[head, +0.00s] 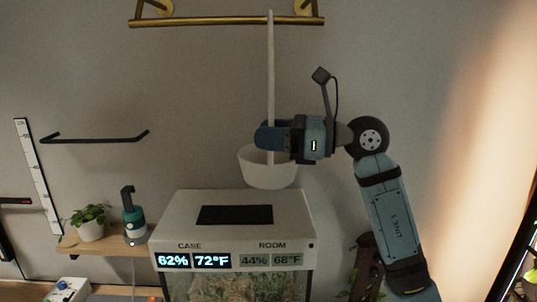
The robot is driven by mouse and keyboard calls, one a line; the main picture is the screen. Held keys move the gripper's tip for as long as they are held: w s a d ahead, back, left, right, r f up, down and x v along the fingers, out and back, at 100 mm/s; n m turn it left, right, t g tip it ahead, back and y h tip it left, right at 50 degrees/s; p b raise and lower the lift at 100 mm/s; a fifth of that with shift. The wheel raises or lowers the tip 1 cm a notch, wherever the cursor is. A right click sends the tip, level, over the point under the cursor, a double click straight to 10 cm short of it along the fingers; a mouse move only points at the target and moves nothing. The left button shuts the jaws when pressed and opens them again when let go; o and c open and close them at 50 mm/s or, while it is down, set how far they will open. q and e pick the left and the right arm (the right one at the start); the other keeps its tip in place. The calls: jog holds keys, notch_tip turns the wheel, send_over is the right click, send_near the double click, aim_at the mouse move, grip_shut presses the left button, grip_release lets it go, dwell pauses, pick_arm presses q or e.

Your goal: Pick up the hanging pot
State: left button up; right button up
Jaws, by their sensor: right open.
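The hanging pot (259,170) is a white bowl on a pale upright hanger (270,70) that runs up to a brass rail (200,21). It hangs just above the white-topped case. My right gripper (271,136) comes in from the right, just above the pot's rim at the hanger. Its jaws are open, and the pale hanger shows across its blue finger part. I cannot tell whether the hanger lies between the fingers or touches them. My left gripper is not in view.
The display case (180,215) with a black panel on top stands below the pot. A wooden shelf (100,242) at left holds a potted plant (91,228) and a teal bottle (133,222). A black wall bar (100,140) is at left. The wall between is clear.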

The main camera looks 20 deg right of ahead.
jog(key=shift+d, duration=0.1)
jog(key=shift+c, duration=1.1)
grip_shut()
